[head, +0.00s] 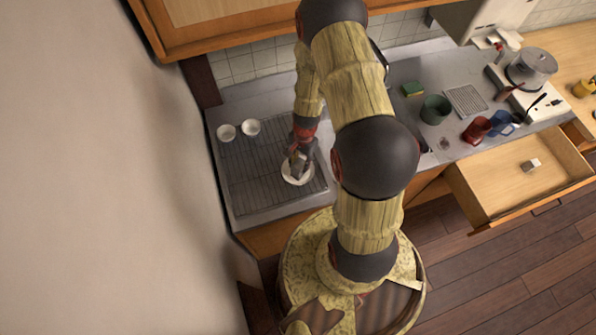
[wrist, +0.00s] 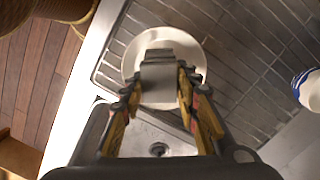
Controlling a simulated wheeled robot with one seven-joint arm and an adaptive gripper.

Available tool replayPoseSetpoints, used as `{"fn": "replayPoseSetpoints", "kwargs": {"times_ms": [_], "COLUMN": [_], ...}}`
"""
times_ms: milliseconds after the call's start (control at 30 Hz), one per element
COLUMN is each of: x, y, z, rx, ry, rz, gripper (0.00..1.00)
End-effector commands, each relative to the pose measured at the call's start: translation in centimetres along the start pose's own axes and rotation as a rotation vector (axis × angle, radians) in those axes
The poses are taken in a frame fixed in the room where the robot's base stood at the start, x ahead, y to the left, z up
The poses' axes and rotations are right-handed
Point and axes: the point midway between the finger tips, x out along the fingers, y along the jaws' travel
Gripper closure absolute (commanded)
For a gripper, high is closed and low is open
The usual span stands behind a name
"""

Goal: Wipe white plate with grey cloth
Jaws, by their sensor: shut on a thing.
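The white plate (head: 297,179) lies on the dark ribbed drainboard (head: 262,190) left of my arm in the head view. In the wrist view the plate (wrist: 215,67) is round, with its middle covered. My gripper (head: 298,157) is over the plate, pointing down. In the wrist view my gripper (wrist: 161,88) is shut on the grey cloth (wrist: 170,48), a folded, block-like piece between the fingertips. The cloth overlaps the plate there; whether it touches the plate I cannot tell. In the head view the gripper largely hides the cloth.
Two white cups (head: 226,131) (head: 251,127) stand at the drainboard's back. Right of my arm are a sponge (head: 412,89), a green pot (head: 435,109), a red mug (head: 476,130) and a blue mug (head: 502,123). An open drawer (head: 500,190) juts out at the right.

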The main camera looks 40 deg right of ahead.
Motion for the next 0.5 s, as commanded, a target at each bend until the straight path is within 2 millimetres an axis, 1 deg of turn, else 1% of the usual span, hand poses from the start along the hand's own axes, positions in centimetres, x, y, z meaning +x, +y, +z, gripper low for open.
{"fn": "replayPoseSetpoints", "kwargs": {"times_ms": [167,500], "x": [-0.9,-4.0], "y": [0.1,0.1], "z": [0.2,0.5], "rx": [0.002,0.003], "ry": [-0.001,-0.001], "rz": [0.001,0.001], "gripper": [0.89,0.89]}}
